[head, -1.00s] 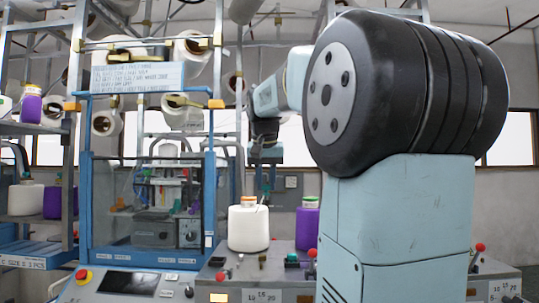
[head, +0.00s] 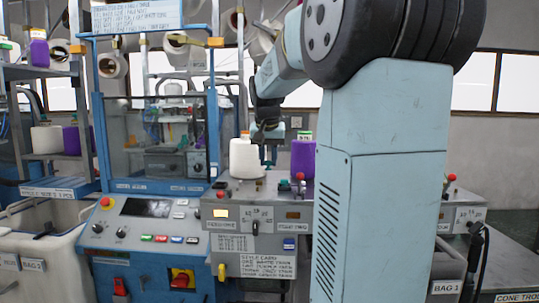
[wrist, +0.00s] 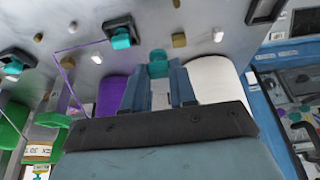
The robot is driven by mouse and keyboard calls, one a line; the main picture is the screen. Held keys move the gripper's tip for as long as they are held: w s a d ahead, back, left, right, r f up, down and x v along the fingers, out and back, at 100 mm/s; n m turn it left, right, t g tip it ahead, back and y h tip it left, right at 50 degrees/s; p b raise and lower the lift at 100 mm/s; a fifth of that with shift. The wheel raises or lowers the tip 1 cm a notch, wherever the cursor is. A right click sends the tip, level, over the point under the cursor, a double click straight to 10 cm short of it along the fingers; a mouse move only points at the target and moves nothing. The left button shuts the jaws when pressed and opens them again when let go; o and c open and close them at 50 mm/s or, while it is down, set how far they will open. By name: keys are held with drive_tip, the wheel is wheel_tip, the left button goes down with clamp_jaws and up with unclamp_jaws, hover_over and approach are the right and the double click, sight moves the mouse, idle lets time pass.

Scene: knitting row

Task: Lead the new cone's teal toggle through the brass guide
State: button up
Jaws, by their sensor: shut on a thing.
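My gripper (wrist: 157,82) is shut on a teal toggle (wrist: 158,60), which shows between and just beyond the fingertips in the wrist view. In the head view my gripper (head: 268,131) is above and between the white cone (head: 246,160) and the purple cone (head: 303,158), its tips small and partly dark. A brass-coloured peg (wrist: 178,40), perhaps the guide, stands just beyond and right of the toggle. I cannot see an opening in it. A second brass-coloured piece (wrist: 67,62) is farther left. I cannot tell which cone the held toggle belongs to.
Another teal piece (wrist: 121,39) sits in a dark holder, with a purple thread running left from near it. A second dark holder with teal (wrist: 14,62) is at the left. The blue machine frame (head: 150,185) stands left of the cones.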

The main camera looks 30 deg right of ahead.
drive_tip(key=shift+f, duration=2.7)
drive_tip(key=shift+w+a, duration=0.5)
drive_tip(key=shift+a, duration=0.25)
drive_tip(key=shift+w+a, duration=0.55)
drive_tip(key=shift+a, duration=0.25)
drive_tip(key=shift+w+a, duration=0.5)
drive_tip(key=shift+a, duration=0.25)
